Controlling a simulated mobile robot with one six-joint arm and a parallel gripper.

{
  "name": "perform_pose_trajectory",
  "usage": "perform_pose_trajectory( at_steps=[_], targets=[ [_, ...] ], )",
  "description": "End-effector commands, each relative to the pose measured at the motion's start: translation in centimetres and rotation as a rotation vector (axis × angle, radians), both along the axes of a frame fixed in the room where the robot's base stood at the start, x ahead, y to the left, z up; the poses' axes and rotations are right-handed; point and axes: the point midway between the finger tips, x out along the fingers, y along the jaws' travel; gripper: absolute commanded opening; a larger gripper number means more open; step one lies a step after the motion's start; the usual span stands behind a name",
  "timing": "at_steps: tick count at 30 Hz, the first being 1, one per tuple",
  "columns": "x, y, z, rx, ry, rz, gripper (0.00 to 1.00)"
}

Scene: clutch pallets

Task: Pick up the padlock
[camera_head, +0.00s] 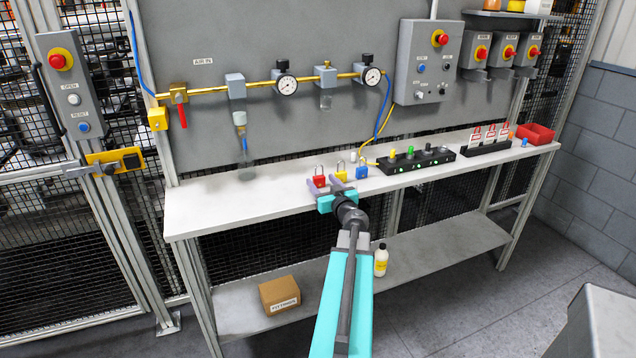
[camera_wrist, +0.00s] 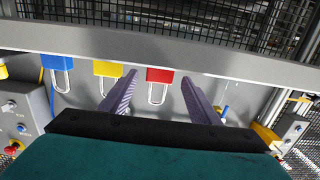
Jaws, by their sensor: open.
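Three padlocks stand side by side on the bench: a red padlock (camera_head: 319,181), a yellow padlock (camera_head: 341,171) and a blue padlock (camera_head: 362,172). My gripper (camera_head: 324,183) is open at the front of the bench, close to the red padlock. In the wrist view the red padlock (camera_wrist: 160,75) shows between the tips of my open gripper (camera_wrist: 158,84), with a gap on both sides. The yellow padlock (camera_wrist: 107,69) is just outside one finger there, and the blue padlock (camera_wrist: 56,62) is farther left. I cannot tell whether the fingertips reach around the red body.
The white bench top (camera_head: 235,200) is clear on the left. A black block with lights (camera_head: 416,160), tagged holders (camera_head: 486,144) and a red bin (camera_head: 535,134) stand to the right. A cardboard box (camera_head: 280,296) and a bottle (camera_head: 381,261) are on the lower shelf.

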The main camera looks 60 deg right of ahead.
Motion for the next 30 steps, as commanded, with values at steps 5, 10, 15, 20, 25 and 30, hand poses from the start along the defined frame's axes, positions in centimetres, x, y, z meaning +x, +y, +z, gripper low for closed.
perform_pose_trajectory(
  at_steps=[5,10,15,20,25,30],
  targets=[
    [1.3,-1.1,-0.1,0.0,0.0,-0.001,0.56],
    [1.8,-1.4,-0.1,0.0,0.0,-0.001,0.56],
    [1.7,-1.4,-0.1,0.0,0.0,-0.002,0.56],
    [1.7,-1.4,-0.1,0.0,0.0,-0.002,0.56],
    [2.1,-1.7,-0.1,0.0,0.0,-0.002,0.56],
    [3.1,-2.6,-0.2,0.0,0.0,-0.001,0.56]
  ],
)
